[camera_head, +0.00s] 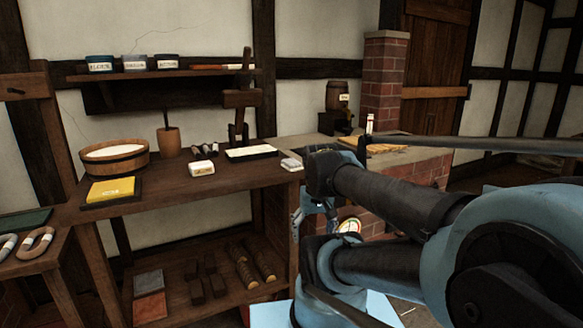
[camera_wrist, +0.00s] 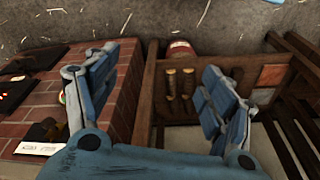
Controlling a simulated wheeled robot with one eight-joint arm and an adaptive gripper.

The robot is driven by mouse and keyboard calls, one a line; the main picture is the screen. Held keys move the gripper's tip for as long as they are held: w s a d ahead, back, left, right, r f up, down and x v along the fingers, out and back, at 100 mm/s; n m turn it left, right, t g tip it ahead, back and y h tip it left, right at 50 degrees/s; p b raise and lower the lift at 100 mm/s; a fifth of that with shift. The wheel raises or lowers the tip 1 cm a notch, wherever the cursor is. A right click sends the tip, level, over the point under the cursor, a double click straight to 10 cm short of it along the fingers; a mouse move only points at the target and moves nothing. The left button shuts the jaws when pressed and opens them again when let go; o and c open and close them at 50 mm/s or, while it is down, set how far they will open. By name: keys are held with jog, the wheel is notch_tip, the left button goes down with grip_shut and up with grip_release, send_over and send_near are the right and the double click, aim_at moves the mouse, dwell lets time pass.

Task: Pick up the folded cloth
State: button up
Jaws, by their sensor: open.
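A small pale, flat stack (camera_head: 291,164) lies at the right end of the wooden bench top; it may be the folded cloth, but it is too small to be sure. My gripper (camera_head: 313,212) hangs just beyond the bench's right end, below the level of the top and apart from the stack. In the wrist view my gripper (camera_wrist: 155,95) is open, its blue fingers wide apart with nothing between them. I cannot make out the cloth in the wrist view. My arm hides part of the area right of the bench.
The bench (camera_head: 235,182) holds a wooden tub (camera_head: 113,166), a yellow block (camera_head: 110,189), a white labelled block (camera_head: 202,168) and a pale tray (camera_head: 250,152). A brick hearth (camera_head: 425,170) stands to the right. Brown cylinders (camera_wrist: 171,83) show on the lower shelf.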

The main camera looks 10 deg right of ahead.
jog(key=shift+o, duration=0.5)
jog(key=w+r+m+g, duration=0.1)
jog(key=w+r+m, duration=0.6)
jog(key=w+r, duration=1)
jog(key=shift+w+r, duration=0.35)
jog(key=shift+r, duration=0.45)
notch_tip(320, 180, up, 9)
jog(key=m+g, duration=0.1)
jog(key=m, duration=0.6)
send_over(293, 161)
jog(key=f, duration=1.2)
jog(key=shift+w+d, duration=0.2)
jog(key=shift+w, duration=0.1)
jog(key=shift+s+a+f, duration=0.1)
jog(key=shift+s+f, duration=0.05)
jog(key=shift+f, duration=2.6)
jog(key=c, duration=1.1)
jog(key=shift+c, duration=0.2)
notch_tip(293, 161, up, 10)
